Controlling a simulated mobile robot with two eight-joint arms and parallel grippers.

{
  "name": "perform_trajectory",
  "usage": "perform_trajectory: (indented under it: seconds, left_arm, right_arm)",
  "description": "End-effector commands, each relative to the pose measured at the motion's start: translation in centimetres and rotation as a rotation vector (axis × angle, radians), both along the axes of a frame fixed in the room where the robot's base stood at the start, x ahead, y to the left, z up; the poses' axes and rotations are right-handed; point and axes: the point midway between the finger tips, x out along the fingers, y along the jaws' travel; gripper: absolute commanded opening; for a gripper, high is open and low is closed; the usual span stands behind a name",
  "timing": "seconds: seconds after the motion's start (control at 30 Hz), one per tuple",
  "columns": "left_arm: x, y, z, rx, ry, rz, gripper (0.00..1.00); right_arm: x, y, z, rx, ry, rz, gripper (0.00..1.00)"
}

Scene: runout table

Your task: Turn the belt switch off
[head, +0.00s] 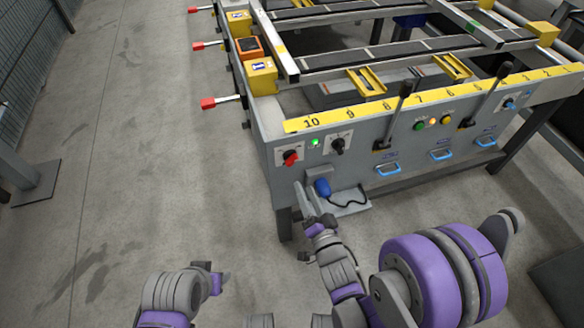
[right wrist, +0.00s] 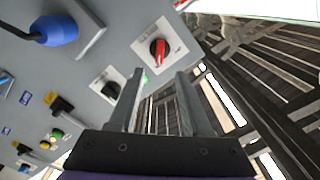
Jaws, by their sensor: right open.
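A red rotary switch (head: 290,158) sits on a white plate at the left end of the table's grey front panel. It also shows in the right wrist view (right wrist: 159,48), ahead of the fingertips. A green lamp (head: 314,142) glows near it, and a black rotary switch (head: 338,145) is to its right. Their labels are too small to read. My right gripper (head: 309,203) is open and empty, below the red switch and apart from it; its two fingers (right wrist: 159,80) are spread. My left gripper (head: 220,281) is low at the left, away from the panel; its jaws are unclear.
A blue plug (head: 323,187) with a black cable sits on the panel just beside my right gripper. Black levers (head: 404,90), blue handles (head: 388,169) and red-tipped rods (head: 208,103) stick out from the table. The floor at left is clear.

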Motion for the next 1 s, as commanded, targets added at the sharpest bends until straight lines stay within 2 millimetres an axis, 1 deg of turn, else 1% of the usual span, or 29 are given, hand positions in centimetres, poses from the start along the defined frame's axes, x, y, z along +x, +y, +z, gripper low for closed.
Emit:
perform_trajectory:
  seconds: [0.03, 0.13, 0.3, 0.5, 0.6, 0.7, 0.97, 1.0]
  left_arm:
    - [-0.1, 0.0, 1.0, 0.000, -0.003, 0.000, 0.50]
    - [-0.2, 0.0, 2.2, 0.000, -0.008, 0.000, 0.50]
    - [-0.3, 0.0, 3.0, 0.000, -0.010, 0.000, 0.50]
    - [-0.3, 0.0, 3.1, 0.000, -0.011, 0.000, 0.50]
    - [-0.3, 0.0, 3.2, 0.000, -0.011, 0.000, 0.50]
    - [-0.3, 0.0, 3.2, 0.000, -0.011, 0.000, 0.50]
    - [-0.3, 0.0, 3.2, 0.000, -0.011, 0.000, 0.50]
    - [-0.3, 0.0, 3.2, 0.000, -0.011, 0.000, 0.50]
  right_arm:
    - [0.5, 0.2, 0.5, -0.001, -0.002, 0.000, 0.49]
    - [1.8, 0.6, 0.6, -0.001, -0.002, 0.000, 0.49]
    - [5.2, 1.7, 0.3, 0.000, 0.000, 0.000, 0.49]
    - [8.1, 2.6, 0.1, -0.002, 0.001, 0.000, 0.49]
    - [8.9, 2.9, 0.1, -0.002, 0.002, -0.001, 0.49]
    - [9.3, 3.0, 0.1, -0.002, 0.002, -0.001, 0.49]
    - [9.4, 3.0, 0.1, -0.002, 0.002, -0.001, 0.49]
    - [9.4, 3.0, 0.1, -0.003, 0.001, -0.001, 0.43]
